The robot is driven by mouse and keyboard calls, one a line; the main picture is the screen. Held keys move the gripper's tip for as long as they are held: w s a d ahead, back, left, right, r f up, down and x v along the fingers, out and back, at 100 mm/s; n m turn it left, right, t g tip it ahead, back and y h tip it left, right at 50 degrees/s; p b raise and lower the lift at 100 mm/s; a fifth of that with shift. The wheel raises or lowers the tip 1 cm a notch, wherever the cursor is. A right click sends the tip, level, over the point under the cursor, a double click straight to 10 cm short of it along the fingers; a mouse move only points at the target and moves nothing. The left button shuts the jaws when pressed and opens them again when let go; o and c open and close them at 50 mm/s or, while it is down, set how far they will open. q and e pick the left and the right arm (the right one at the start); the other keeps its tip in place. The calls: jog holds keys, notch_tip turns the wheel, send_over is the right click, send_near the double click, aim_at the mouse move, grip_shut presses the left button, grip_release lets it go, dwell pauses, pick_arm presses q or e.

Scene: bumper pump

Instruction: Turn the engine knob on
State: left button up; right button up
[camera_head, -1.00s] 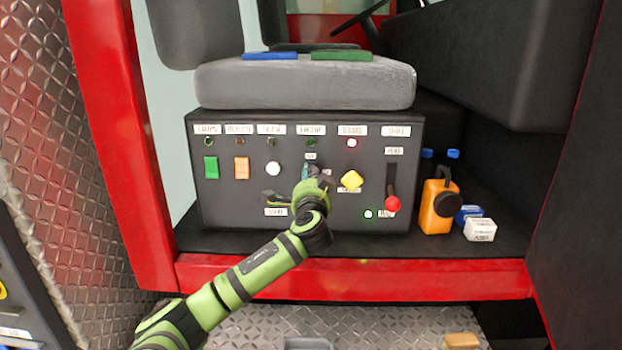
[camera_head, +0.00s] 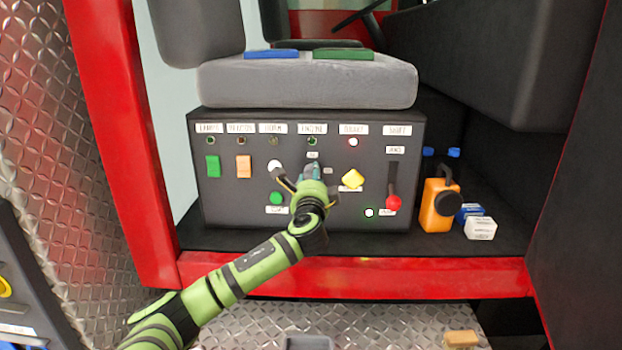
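The dark control panel (camera_head: 235,212) stands under the grey seat. The teal engine knob (camera_head: 311,171) is below the ENGINE label (camera_head: 312,128), partly hidden by my gripper. The small engine lamp (camera_head: 312,141) above it looks dark. My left gripper (camera_head: 298,178) is in front of the panel at the knob. Its fingers are spread: one reaches up-left, the other is by the knob. I cannot tell whether it touches the knob. My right gripper is not in view.
A white knob (camera_head: 274,166) and a green button (camera_head: 276,198) are left of the gripper. A yellow knob (camera_head: 352,179) and a red-tipped lever (camera_head: 393,201) are to the right. An orange container (camera_head: 436,210) and a white box (camera_head: 480,228) stand beside the panel.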

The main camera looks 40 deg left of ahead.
pick_arm(q)
jog(key=shift+r, duration=0.45)
jog(key=o, duration=1.1)
jog(key=shift+w, duration=0.1)
jog(key=shift+w+d+f, duration=0.1)
jog(key=shift+d+f, duration=0.05)
jog(key=shift+d, duration=0.05)
jog(key=shift+f, duration=0.1)
jog(key=v, duration=1.2)
